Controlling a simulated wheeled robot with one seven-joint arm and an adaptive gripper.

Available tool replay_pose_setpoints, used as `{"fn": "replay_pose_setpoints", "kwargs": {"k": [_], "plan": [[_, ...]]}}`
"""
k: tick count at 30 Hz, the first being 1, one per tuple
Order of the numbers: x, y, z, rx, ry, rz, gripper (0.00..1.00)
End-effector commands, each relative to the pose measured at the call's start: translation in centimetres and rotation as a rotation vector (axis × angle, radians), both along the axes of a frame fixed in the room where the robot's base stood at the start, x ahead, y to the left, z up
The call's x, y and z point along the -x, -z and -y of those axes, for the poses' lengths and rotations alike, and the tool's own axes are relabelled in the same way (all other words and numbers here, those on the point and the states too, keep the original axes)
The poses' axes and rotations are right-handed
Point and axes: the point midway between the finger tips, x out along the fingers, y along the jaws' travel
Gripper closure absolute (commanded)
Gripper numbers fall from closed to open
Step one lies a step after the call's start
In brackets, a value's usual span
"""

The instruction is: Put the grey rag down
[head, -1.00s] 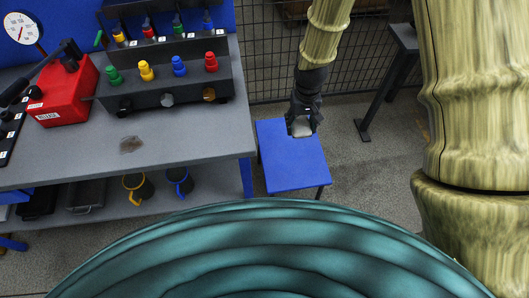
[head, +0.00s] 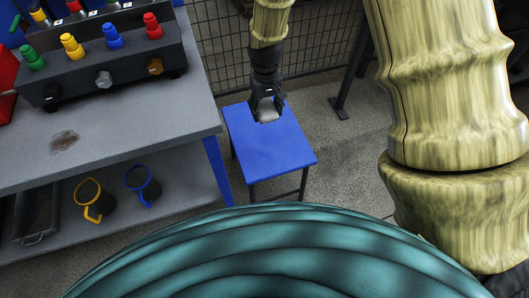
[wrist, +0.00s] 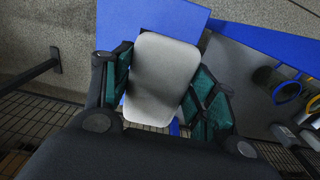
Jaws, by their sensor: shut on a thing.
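The grey rag (wrist: 160,80) is a pale, rounded block shape between the two fingers of my gripper in the wrist view. In the head view my gripper (head: 267,108) points down over the back part of a blue-topped stool (head: 268,150), shut on the rag (head: 267,115). Most of the rag is hidden by the fingers there. The blue top also shows beyond the rag in the wrist view (wrist: 185,20). I cannot tell whether the rag touches the stool top.
A grey workbench (head: 130,130) stands left of the stool, with a dark stain (head: 65,141) on top. A black fixture (head: 105,75) with coloured knobs stands on it. Yellow (head: 93,200) and blue (head: 143,186) handled mugs sit on the lower shelf. A mesh fence (head: 225,50) is behind.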

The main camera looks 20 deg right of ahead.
Motion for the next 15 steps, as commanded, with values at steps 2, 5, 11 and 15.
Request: {"fn": "replay_pose_setpoints", "kwargs": {"k": [2,5,11,15], "plan": [[-0.3,2.1,0.1,0.000,0.001,0.000,0.81],[-0.5,3.4,0.2,0.000,-0.002,0.001,0.81],[-1.1,6.1,0.3,-0.002,-0.004,0.000,0.81],[-1.5,7.9,0.4,-0.003,-0.007,0.001,0.81]]}}
